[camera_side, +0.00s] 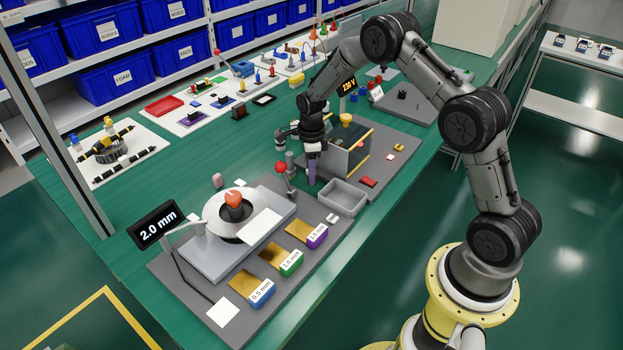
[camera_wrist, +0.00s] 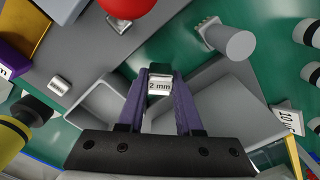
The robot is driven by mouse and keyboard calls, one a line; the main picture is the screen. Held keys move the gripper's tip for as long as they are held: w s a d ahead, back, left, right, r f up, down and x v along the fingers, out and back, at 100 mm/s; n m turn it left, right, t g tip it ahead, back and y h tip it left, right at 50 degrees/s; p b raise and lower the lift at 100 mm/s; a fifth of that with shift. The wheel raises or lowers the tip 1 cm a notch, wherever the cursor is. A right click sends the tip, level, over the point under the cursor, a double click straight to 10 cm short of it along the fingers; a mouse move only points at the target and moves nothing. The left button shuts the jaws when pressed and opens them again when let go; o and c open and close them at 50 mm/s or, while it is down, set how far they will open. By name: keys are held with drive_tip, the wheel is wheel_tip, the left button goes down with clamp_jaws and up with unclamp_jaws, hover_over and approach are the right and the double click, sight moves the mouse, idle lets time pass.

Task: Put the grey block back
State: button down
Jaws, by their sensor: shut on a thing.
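My gripper (camera_side: 311,182) has purple fingers and points down over the bench, just behind the open grey tray (camera_side: 358,209). In the wrist view my gripper (camera_wrist: 160,82) is shut on a small grey block (camera_wrist: 159,91) with a white label reading "2 mm". The block is hidden or too small to make out in the side view. The tray's wall (camera_wrist: 88,101) shows beyond the fingers in the wrist view. A blue block (camera_side: 262,293) marked 0.5 mm, a green block (camera_side: 291,263) marked 1.0 mm and a purple block (camera_side: 317,237) marked 1.5 mm lie in a row.
A red-knobbed lever (camera_side: 282,167) stands close to the left of my gripper. A dark box with yellow edges (camera_side: 350,155) is close on the right. A plate with a red-topped dial (camera_side: 233,202) and a "2.0 mm" display (camera_side: 157,225) stand at left. A small white tag (camera_side: 332,218) lies before the tray.

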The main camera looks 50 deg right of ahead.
drive_tip(key=shift+f, duration=1.15)
drive_tip(key=shift+f, duration=0.15)
drive_tip(key=c, duration=0.6)
unclamp_jaws()
drive_tip(key=shift+s, duration=0.1)
